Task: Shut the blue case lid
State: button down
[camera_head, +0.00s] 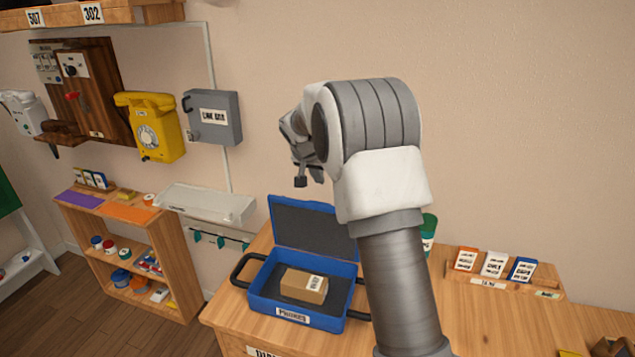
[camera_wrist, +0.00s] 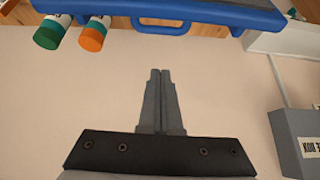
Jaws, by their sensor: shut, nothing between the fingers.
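The blue case (camera_head: 325,318) sits on the wooden counter with its lid (camera_head: 312,229) standing open at the back, showing a dark lining. A small brown box (camera_head: 304,286) with a white label lies inside the case. My gripper (camera_head: 301,181) is above and behind the raised lid, apart from it. In the wrist view my gripper (camera_wrist: 160,72) has its two fingers together with nothing between them. A blue edge of the case with a handle (camera_wrist: 165,25) shows at the top of the wrist view. My arm hides part of the case's right side.
A grey box (camera_head: 212,118) and a yellow phone (camera_head: 150,128) hang on the wall at left. A green-lidded jar (camera_head: 429,232) stands right of my arm. A card rack (camera_head: 495,283) stands on the counter farther right. The wall behind my gripper is bare.

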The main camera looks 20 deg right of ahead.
aim_at(318, 224)
notch_tip(318, 224, down, 7)
jog(key=p, duration=0.1)
jog(key=shift+w+d+r, duration=0.15)
jog(key=shift+w+r, duration=0.05)
dwell(0.5)
jog(key=shift+s+f+b, duration=0.15)
jog(key=shift+b, duration=0.65)
